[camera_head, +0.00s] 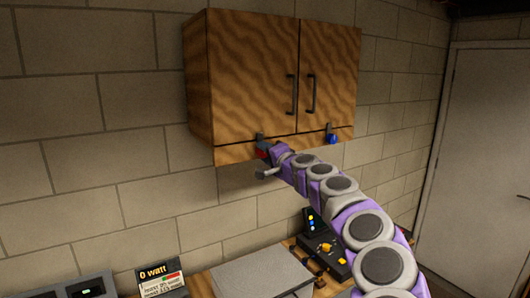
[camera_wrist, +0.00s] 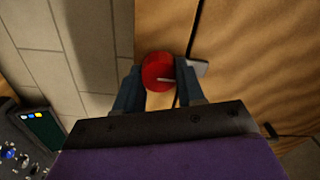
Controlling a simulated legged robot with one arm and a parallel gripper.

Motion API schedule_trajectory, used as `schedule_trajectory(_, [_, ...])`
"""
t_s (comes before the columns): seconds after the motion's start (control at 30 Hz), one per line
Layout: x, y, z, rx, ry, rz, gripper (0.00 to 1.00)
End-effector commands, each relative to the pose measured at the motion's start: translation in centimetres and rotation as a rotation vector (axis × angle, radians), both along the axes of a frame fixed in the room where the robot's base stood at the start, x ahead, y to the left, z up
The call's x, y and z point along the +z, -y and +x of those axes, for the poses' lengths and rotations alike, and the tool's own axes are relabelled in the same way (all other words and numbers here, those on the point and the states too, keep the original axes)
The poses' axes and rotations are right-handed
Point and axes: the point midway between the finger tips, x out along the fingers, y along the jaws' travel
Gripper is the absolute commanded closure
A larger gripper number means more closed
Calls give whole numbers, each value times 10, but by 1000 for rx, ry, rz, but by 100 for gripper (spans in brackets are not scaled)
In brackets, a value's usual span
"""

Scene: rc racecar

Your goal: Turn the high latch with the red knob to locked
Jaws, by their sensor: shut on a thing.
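The wooden wall cabinet (camera_head: 250,75) hangs on the block wall with both doors closed. A latch with a red knob (camera_head: 263,149) sits at the bottom edge of its left door, partly hidden by my gripper. In the wrist view the red knob (camera_wrist: 158,72) lies between the fingers of my gripper (camera_wrist: 160,90), which is shut on it. A white mark on the knob points right. The latch's grey bar (camera_wrist: 198,67) shows just right of the knob, beside the door seam. A second latch with a blue knob (camera_head: 332,138) is at the right door's bottom edge.
Below the cabinet is a bench with a grey box (camera_head: 262,274), a black control panel (camera_head: 322,246) with yellow knobs, and a "0 watt" meter (camera_head: 160,279). A pale door (camera_head: 485,140) stands at the right. The wall left of the cabinet is clear.

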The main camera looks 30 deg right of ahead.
Motion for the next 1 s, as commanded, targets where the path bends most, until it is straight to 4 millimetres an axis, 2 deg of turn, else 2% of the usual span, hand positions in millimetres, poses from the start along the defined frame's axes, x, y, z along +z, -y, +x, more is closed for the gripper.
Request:
schedule_trajectory(0.4, [2, 2, -1, -4, 3, 8, 92])
schedule_trajectory(0.43, [2, 2, -1, -4, 3, 8, 60])
schedule_trajectory(0.6, [1, 1, -1, -3, 2, 8, 43])
schedule_trajectory(0.7, [1, 1, 0, -2, 1, 7, 36])
schedule_trajectory(1.0, [0, -1, -3, 1, -1, 7, 36])
